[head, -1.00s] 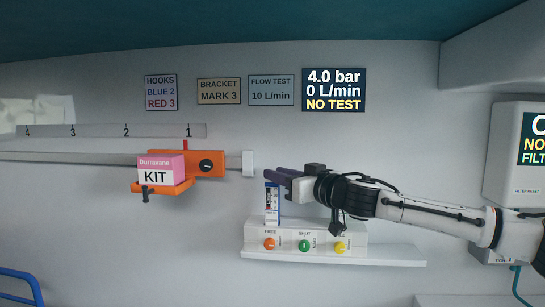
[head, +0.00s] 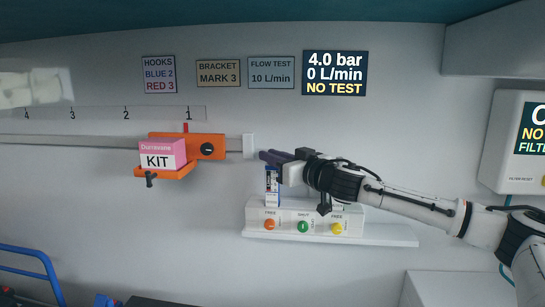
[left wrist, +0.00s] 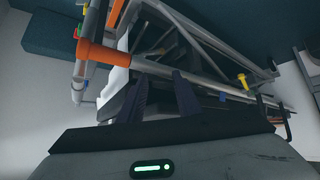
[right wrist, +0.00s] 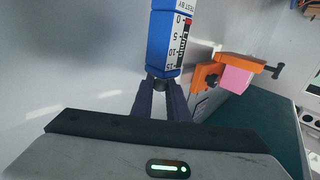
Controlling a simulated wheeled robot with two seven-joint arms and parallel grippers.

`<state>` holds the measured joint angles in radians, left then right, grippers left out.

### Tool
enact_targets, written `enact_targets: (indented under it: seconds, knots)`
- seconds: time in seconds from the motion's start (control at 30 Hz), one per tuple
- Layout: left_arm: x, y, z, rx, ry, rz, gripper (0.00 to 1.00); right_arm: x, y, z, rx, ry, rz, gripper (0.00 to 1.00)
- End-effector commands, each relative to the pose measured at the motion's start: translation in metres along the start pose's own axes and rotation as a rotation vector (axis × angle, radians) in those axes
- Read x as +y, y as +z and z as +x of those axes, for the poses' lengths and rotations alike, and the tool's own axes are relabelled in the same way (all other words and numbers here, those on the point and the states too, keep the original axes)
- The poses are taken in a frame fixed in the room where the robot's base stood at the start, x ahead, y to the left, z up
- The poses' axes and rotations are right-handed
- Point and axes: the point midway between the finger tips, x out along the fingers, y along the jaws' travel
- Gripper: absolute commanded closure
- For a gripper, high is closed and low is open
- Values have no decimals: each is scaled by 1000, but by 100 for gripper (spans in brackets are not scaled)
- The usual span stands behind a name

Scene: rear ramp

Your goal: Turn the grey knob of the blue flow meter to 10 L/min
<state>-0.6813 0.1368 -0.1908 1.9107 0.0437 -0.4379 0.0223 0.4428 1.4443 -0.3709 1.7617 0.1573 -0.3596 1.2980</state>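The blue flow meter (head: 272,187) stands upright on a white wall unit in the head view. In the right wrist view the blue flow meter (right wrist: 170,45) shows its 0 to 15 scale, with the dark grey knob (right wrist: 160,84) at its near end. My right gripper (right wrist: 161,92) has its fingertips on either side of the knob and seems closed on it. In the head view my right gripper (head: 273,157) covers the meter's top and hides the knob. The display (head: 335,73) reads 4.0 bar, 0 L/min, NO TEST. My left gripper (left wrist: 162,77) is open and empty, away from the meter.
An orange bracket (head: 185,140) with a pink and white kit box (head: 162,155) is left of the meter on a rail. A sign (head: 271,73) says flow test 10 L/min. Frame bars (left wrist: 180,30) lie near my left gripper.

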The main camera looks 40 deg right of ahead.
Motion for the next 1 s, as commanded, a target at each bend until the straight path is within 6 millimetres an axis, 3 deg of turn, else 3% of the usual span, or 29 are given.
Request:
enact_targets:
  seconds: [0.47,1.0]
  knots:
    - [1,7,2,-7,2,-2,69,-3,1,0,1,114,8,100]
    - [0,16,11,-6,1,-3,69,-4,2,1,-1,599,12,100]
